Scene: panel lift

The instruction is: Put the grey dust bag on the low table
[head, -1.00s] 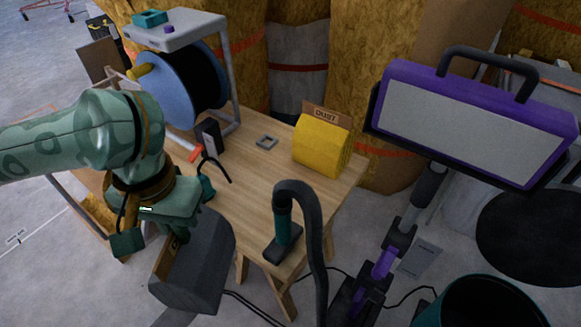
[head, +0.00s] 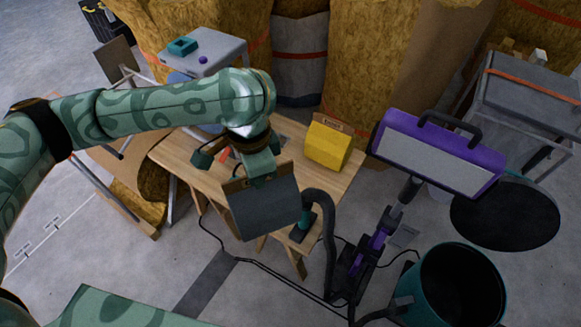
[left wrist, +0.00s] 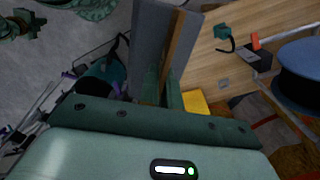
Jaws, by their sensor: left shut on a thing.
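The grey dust bag (head: 264,210), a dark grey block with a brown card edge, hangs from my left gripper (head: 258,176). In the head view it overlaps the near edge of the low wooden table (head: 180,152); I cannot tell how far above the top it is. In the left wrist view the fingers (left wrist: 163,92) are shut on the card edge, and the grey bag (left wrist: 150,40) sticks out beyond them with the table top (left wrist: 220,70) beside it. My left arm hides part of the table.
A yellow dust bag (head: 328,147) stands on the table's right part. A black hose with a green handle (head: 303,222) is at the table's near right corner. A purple lamp-like panel (head: 440,150), a teal bin (head: 455,285) and floor cables lie to the right. A grey shelf (head: 205,48) stands behind.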

